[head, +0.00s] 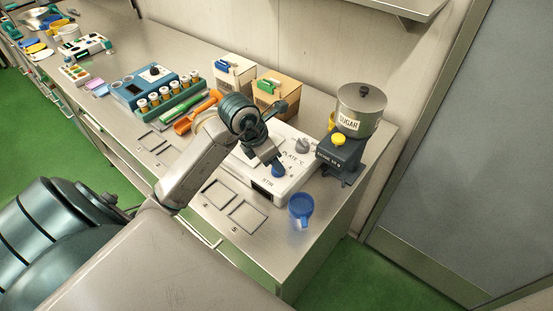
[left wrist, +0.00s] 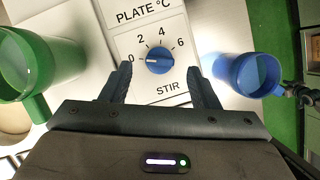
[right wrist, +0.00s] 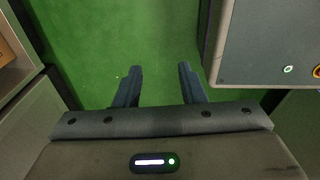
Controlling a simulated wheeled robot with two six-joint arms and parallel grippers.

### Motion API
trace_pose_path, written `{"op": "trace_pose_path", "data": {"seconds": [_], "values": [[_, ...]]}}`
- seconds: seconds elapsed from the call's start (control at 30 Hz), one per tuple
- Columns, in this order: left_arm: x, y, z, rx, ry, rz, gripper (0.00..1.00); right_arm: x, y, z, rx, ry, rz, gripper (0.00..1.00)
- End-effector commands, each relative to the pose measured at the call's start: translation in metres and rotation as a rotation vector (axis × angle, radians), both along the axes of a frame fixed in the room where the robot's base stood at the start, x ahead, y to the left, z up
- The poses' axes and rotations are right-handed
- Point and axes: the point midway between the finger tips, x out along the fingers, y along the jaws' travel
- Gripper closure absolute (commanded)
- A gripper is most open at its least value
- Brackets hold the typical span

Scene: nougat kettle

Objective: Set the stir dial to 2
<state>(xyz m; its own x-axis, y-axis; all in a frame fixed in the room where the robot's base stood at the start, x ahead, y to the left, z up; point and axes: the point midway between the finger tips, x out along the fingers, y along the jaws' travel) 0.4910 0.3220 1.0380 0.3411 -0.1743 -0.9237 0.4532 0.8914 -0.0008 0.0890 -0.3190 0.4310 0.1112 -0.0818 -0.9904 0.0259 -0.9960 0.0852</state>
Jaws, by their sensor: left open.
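The blue stir dial (left wrist: 159,60) sits above the word STIR on the white plate unit, among the marks 0, 2, 4 and 6. Its white pointer line points left, at about 0. In the head view the dial (head: 278,171) shows just beyond my left gripper (head: 269,158). My left gripper (left wrist: 155,76) is open, with one finger on each side of the dial and apart from it in the picture. Whether the fingertips reach the dial's height I cannot tell. My right gripper (right wrist: 159,68) is open and empty over the green floor.
A grey PLATE dial (head: 303,146) is on the same unit. A blue cup (head: 301,207) stands to its front right, and a green mug (left wrist: 38,62) shows at left in the left wrist view. A sugar dispenser (head: 358,112) stands behind at the right.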

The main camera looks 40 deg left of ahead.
Motion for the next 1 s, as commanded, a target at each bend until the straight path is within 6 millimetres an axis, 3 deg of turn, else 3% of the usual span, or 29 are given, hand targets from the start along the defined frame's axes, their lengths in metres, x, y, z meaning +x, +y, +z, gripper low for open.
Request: {"op": "trace_pose_path", "data": {"seconds": [0.23,0.57,0.6,0.83,1.0], "values": [[0.010,-0.006,-0.026,-0.002,0.001,0.001,0.45,-0.015,0.008,0.009,0.009,0.020,-0.004,0.64],[0.011,-0.006,-0.031,0.001,-0.001,-0.001,0.45,-0.008,0.015,0.009,0.016,0.011,-0.005,0.64],[0.011,-0.006,-0.031,0.001,-0.001,-0.001,0.47,-0.007,0.014,0.009,0.015,0.010,-0.005,0.64],[0.011,-0.006,-0.031,0.001,-0.001,-0.001,0.90,-0.007,0.008,0.009,0.009,0.009,-0.003,0.64],[0.012,-0.006,-0.031,0.000,-0.001,-0.007,0.90,-0.007,0.005,0.007,0.006,0.009,-0.002,0.64]]}}
